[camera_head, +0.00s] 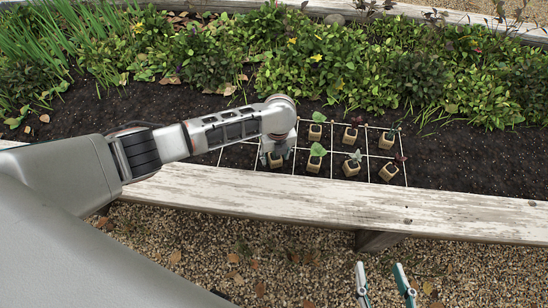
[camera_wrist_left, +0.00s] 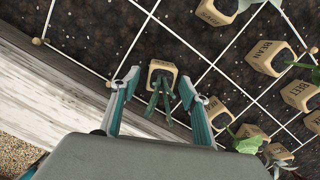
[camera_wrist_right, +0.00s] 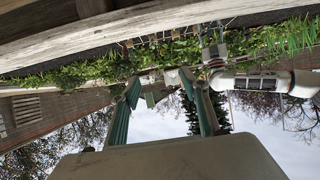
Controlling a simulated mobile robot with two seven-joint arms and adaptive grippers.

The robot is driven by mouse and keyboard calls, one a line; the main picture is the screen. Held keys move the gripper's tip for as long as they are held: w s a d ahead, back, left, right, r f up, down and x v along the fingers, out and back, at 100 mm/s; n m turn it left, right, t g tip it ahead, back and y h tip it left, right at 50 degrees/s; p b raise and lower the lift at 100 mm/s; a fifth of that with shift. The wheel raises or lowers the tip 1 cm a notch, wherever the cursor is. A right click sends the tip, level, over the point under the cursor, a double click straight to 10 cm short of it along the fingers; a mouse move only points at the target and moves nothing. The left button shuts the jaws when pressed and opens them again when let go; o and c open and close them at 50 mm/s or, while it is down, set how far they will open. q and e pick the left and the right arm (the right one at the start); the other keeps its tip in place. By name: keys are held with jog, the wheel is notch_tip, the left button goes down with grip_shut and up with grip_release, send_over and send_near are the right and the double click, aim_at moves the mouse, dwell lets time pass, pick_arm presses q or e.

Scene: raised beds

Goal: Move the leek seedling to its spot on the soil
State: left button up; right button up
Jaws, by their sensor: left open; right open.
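A small tan pot with narrow dark green leaves, which looks like the leek seedling (camera_wrist_left: 161,72), sits on the soil inside a string-grid cell in the left wrist view. My left gripper (camera_wrist_left: 157,84) is open, with one finger on either side of this pot; I cannot tell if they touch it. In the head view the left gripper (camera_head: 277,157) points down over the pot and largely hides it. My right gripper (camera_head: 381,268) is open and empty over the gravel in front of the bed; it also shows in the right wrist view (camera_wrist_right: 160,86).
Several other labelled pots stand close by in the grid, such as the bean pot (camera_wrist_left: 268,57) and beet pot (camera_wrist_left: 299,95). A white wooden plank (camera_head: 300,203) edges the bed in front. Dense plants (camera_head: 330,65) grow behind. Bare soil (camera_head: 465,160) lies right of the grid.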

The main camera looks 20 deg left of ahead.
aim_at(277, 158)
pick_arm(q)
jog(key=r, duration=0.2)
jog(key=r+p, duration=0.1)
jog(key=r, duration=0.1)
jog(key=shift+w+d, duration=0.1)
jog(key=shift+w, duration=0.3)
notch_tip(277, 158, up, 6)
jog(key=s+p, duration=0.1)
jog(key=p, duration=0.2)
jog(key=shift+s+d, duration=0.25)
jog(key=shift+s, duration=0.05)
pick_arm(e)
jog(key=s+d+f+n+g+h, duration=0.1)
jog(key=s+d+f, duration=0.1)
jog(key=d+f, duration=0.2)
jog(key=shift+s+d, duration=0.25)
jog(key=shift+s, duration=0.15)
